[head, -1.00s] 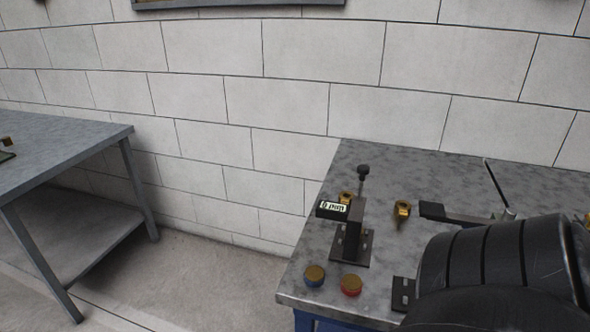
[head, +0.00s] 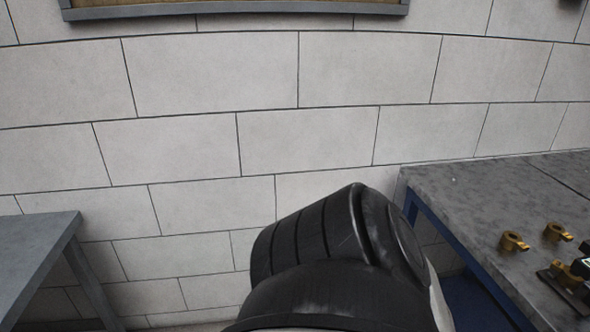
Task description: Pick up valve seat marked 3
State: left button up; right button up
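Two small brass fittings lie on the grey bench at the right edge of the head view: one (head: 514,241) near the bench's left edge, one (head: 557,232) just to its right. A third brass piece (head: 580,268) sits by a black bracket (head: 566,284), cut off by the picture edge. No number 3 is readable on any of them, so I cannot tell which, if any, is the valve seat marked 3. Neither gripper is in view; a black ribbed link of my own arm fills the lower middle.
The grey bench (head: 463,205) with blue legs stands at the right. Another grey table (head: 35,250) stands at the lower left. A pale block wall (head: 300,100) closes the back, with a framed board (head: 235,8) at the top. A gap lies between the two tables, partly hidden by my arm.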

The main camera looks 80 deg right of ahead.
aim_at(567, 277)
jog(key=z, duration=2.05)
jog(key=i, duration=1.75)
jog(key=z, duration=2.85)
